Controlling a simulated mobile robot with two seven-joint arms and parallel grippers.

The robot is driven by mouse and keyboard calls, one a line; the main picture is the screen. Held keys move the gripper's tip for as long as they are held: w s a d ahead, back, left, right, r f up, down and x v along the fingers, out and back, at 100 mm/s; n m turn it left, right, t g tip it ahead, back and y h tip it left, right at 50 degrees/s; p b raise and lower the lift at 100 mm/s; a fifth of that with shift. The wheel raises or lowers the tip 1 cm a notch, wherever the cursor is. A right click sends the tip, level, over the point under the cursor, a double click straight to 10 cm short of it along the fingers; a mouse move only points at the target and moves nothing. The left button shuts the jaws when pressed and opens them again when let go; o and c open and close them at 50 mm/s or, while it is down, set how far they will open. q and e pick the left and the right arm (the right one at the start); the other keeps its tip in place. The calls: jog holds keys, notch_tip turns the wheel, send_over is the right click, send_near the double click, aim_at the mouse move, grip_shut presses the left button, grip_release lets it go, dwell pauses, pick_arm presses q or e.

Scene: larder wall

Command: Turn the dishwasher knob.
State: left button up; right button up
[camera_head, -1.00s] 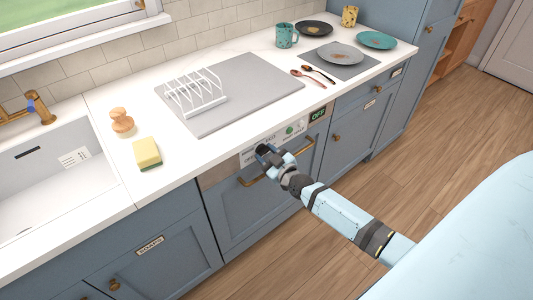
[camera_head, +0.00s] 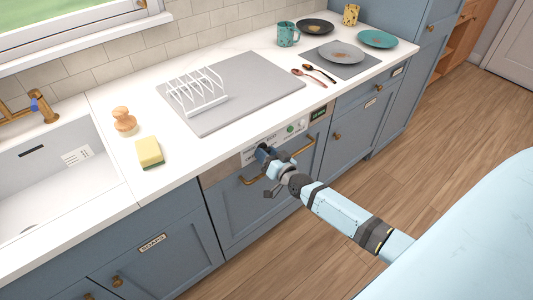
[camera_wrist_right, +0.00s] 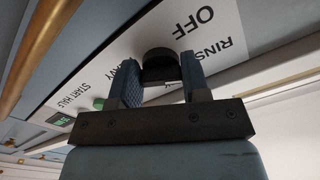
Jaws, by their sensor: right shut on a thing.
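The dishwasher's white control panel (camera_head: 291,132) is set in the cabinet front below the counter. My right gripper (camera_head: 264,153) reaches it and hides the knob in the head view. In the right wrist view the dark round knob (camera_wrist_right: 160,60) sits between the two blue fingers of my right gripper (camera_wrist_right: 160,76), which is shut on it. Printed words OFF and RINS show beside the knob, and part of another word is covered by a finger. A small dark display (camera_head: 318,113) with green text is at the panel's right end; its text is too small to read. My left gripper is out of view.
A brass handle (camera_head: 303,146) runs across the dishwasher door just below my right gripper. The counter above holds a grey mat (camera_head: 262,82) with a white rack (camera_head: 197,92), a sponge (camera_head: 149,152) and a brush (camera_head: 124,121). The floor in front is clear.

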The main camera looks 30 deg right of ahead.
jog(key=shift+m, duration=0.5)
jog(key=o, duration=0.9)
jog(key=shift+s, duration=0.15)
jog(key=s, duration=0.9)
jog(key=s+d, duration=0.1)
jog(key=s, duration=0.3)
jog(key=shift+s, duration=0.25)
